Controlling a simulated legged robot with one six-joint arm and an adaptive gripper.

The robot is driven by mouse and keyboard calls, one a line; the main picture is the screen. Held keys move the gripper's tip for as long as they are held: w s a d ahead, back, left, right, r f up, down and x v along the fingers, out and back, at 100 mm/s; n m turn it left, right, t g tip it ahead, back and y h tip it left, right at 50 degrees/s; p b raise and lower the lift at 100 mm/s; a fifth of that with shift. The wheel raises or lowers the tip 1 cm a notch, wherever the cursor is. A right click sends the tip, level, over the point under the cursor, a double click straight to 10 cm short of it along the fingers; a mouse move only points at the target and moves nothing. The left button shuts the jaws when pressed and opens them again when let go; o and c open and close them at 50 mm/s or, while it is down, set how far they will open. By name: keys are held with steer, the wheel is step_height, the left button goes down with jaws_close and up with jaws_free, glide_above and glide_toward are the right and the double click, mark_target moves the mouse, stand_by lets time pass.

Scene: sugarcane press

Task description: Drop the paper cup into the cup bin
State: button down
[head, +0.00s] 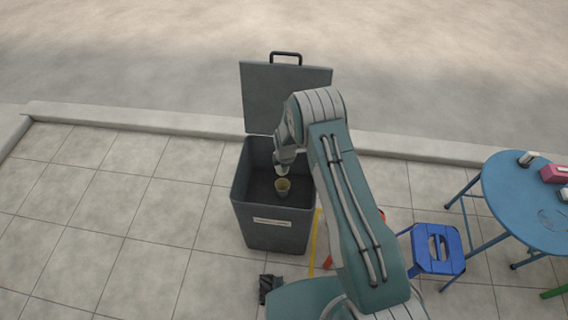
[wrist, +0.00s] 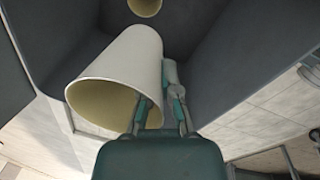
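The cup bin (head: 273,228) is a dark grey box with its lid (head: 285,95) raised and a pale label on its front. My gripper (head: 283,172) points down into the bin's opening. In the wrist view my gripper (wrist: 162,108) has one finger inside the mouth of a cream paper cup (wrist: 120,70) and the other outside, pinching its wall. The cup (head: 283,188) shows just below the gripper in the head view, mouth up, within the bin's opening. Another cup (wrist: 145,6) shows deeper in the bin at the wrist view's top edge.
A blue round table (head: 520,205) with a pink box (head: 555,173) and small items stands at the right. A blue stool (head: 437,248) is beside it. A kerb (head: 130,118) runs behind the bin. The tiled pavement to the left is clear.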

steer(key=shift+f, duration=1.3)
